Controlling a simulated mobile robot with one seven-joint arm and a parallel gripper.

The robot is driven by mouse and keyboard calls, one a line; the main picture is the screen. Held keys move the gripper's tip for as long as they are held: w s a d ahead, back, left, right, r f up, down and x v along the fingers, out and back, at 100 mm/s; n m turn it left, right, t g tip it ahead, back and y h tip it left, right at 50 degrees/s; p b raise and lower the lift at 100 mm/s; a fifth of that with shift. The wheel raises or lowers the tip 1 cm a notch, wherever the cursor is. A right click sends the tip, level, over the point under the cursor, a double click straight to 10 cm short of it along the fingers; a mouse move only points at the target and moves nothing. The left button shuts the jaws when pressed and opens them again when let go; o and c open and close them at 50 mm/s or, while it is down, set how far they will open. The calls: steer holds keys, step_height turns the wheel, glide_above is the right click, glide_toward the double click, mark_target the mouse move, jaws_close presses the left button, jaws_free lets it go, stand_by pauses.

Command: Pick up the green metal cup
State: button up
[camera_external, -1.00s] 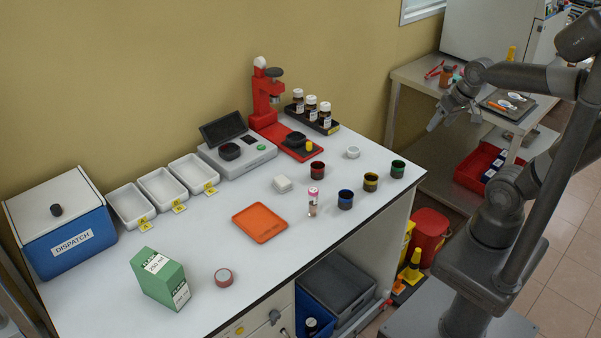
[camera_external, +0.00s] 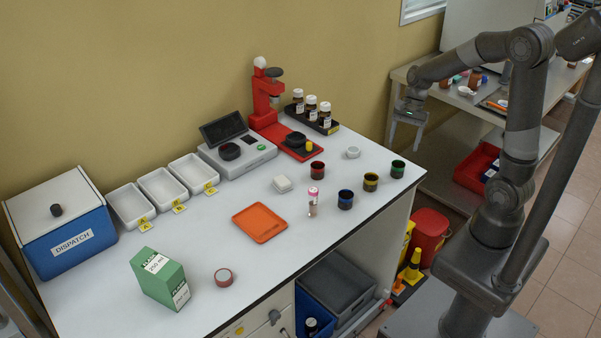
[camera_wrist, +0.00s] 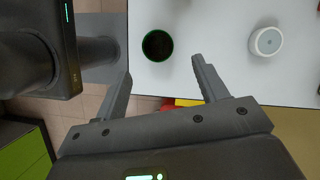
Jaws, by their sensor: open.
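The green metal cup (camera_external: 397,169) stands upright near the right edge of the white bench, at the right end of a row of cups. In the wrist view the green-rimmed cup (camera_wrist: 158,45) shows from above, with a dark inside, beyond the fingertips and between their lines. My gripper (camera_external: 408,132) is above and to the right of the cup in the external picture, beyond the bench edge. In the wrist view my gripper (camera_wrist: 160,72) has its two fingers spread wide and nothing between them. The cup and fingers are apart.
A yellow cup (camera_external: 370,182), a blue cup (camera_external: 345,199) and a red cup (camera_external: 317,171) stand nearby. A small white round container (camera_external: 353,152) is behind the green cup and also shows in the wrist view (camera_wrist: 266,41). A bottle rack (camera_external: 325,127) stands at the back.

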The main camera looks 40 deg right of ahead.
mark_target(395, 177)
steer(key=x, duration=1)
steer(key=shift+d, duration=0.15)
steer(key=shift+c, duration=0.6)
steer(key=c, duration=0.9)
steer(key=shift+r, duration=0.15)
steer(key=shift+c, duration=0.2)
